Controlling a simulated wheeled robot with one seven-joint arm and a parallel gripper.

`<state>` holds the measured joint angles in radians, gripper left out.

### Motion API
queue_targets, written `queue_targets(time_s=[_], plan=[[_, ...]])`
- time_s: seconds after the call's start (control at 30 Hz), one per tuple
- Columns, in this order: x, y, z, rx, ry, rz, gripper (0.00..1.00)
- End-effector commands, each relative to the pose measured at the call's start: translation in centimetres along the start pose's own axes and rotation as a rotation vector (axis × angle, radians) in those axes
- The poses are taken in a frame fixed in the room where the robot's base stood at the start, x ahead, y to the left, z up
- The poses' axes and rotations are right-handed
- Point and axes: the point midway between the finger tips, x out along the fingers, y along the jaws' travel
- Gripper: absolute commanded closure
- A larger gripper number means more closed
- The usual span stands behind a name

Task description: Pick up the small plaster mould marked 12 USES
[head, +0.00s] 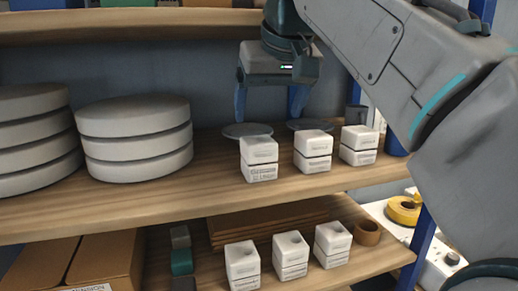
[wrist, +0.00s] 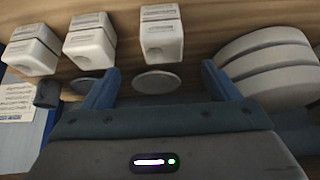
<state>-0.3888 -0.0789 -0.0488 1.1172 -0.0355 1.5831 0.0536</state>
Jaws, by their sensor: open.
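Three small white two-part plaster moulds stand upright in a row on the middle shelf: left (head: 259,151), middle (head: 312,142) and right (head: 359,139). Each has small printed lettering on its front. The left one may read 12 USES, but the print is too small to be sure. In the wrist view the order is reversed, and the left mould (wrist: 162,30) lies ahead between the fingers. My gripper (head: 270,112) is open and empty, above and behind the left mould, apart from it. Its blue fingers also show in the wrist view (wrist: 160,70).
Thin grey discs (head: 247,130) lie behind the moulds. Stacks of large round plaster slabs (head: 135,115) stand to the left. Three similar white moulds (head: 290,262) stand on the shelf below. An upper shelf (head: 120,28) runs overhead; a blue post (head: 424,235) is at right.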

Motion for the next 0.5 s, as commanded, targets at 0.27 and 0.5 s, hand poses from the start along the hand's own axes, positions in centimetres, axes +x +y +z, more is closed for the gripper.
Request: queue_targets(time_s=[0.27, 0.5], plan=[[5.3, -0.5, 0.2, -0.009, -0.005, -0.005, 0.18], [7.7, -0.4, 0.0, -0.007, -0.001, -0.004, 0.18]])
